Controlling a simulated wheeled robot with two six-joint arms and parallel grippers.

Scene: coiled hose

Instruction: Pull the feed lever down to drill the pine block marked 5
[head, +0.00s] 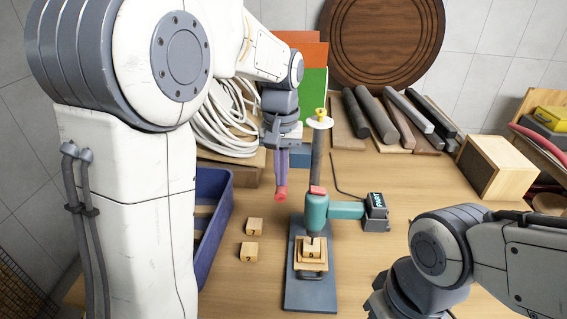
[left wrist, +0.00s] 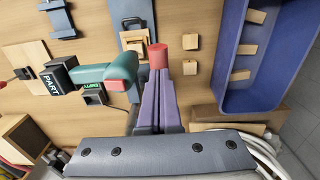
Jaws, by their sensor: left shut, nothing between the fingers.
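The drill press (head: 317,212) has a teal head over a blue-grey base plate (head: 311,292). A pine block (head: 312,246) sits in its holder under the head; I cannot read its mark for certain. A red cylindrical knob (head: 281,193), apparently the feed lever's grip, shows left of the head, and also in the left wrist view (left wrist: 158,55). My left gripper (head: 281,172) points down with its purple fingers shut and empty, their tips at the red knob. I cannot tell whether they touch it. My right arm shows at the lower right; its fingers are out of view.
Two loose numbered blocks (head: 255,226) lie left of the press. A blue bin (head: 214,215) at the left holds blocks, seen in the left wrist view. A small display box (head: 376,212) stands right of the press. Coiled white hose (head: 225,125) and dark bars (head: 400,115) lie behind.

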